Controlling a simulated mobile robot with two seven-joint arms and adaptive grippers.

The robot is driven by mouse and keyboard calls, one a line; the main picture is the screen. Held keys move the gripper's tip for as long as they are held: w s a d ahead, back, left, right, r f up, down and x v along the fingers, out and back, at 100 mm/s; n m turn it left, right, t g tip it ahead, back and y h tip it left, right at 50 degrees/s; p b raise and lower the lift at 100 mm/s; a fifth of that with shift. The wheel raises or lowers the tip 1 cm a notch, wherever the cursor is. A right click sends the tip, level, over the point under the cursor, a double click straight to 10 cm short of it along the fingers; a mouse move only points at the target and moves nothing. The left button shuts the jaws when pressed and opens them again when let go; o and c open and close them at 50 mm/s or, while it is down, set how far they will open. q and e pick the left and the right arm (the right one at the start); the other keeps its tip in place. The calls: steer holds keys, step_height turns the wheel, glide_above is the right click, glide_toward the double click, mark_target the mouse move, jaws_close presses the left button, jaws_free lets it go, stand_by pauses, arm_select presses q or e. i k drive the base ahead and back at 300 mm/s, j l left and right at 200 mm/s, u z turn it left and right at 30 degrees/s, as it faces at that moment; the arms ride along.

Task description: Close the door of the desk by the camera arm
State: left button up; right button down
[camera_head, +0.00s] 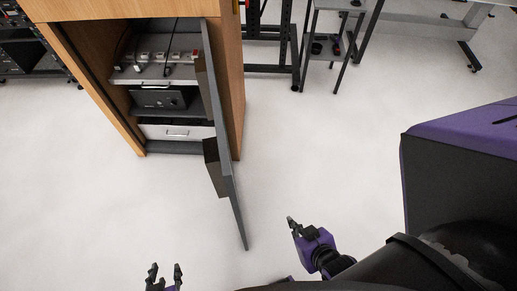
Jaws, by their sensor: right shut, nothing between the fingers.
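The desk (231,70) is a wooden cabinet at the upper left. Its dark grey door (232,196) stands open, hinged at the cabinet's right side and swung out toward me, seen nearly edge-on. A dark box-like part (213,165) sits on the door's inner face. My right gripper (291,221) is shut and empty, to the right of the door's free edge and apart from it, pointing up and left. My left gripper (165,269) is open and empty at the bottom edge, left of the door. Most of the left arm is out of frame.
Inside the cabinet are a power strip (165,57), a black device (160,97) and a white drawer (178,132). A dark metal rack and a small side table (330,48) stand behind, to the right. Pale floor (330,150) is clear right of the door.

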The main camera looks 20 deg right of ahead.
mark_target(218, 163)
steer(key=k+l, duration=0.3)
steer(key=k+l+u, duration=0.15)
steer(key=k+l, duration=0.15)
steer(key=l, duration=0.2)
steer(key=k+l+u, duration=0.15)
steer(key=k, duration=0.1)
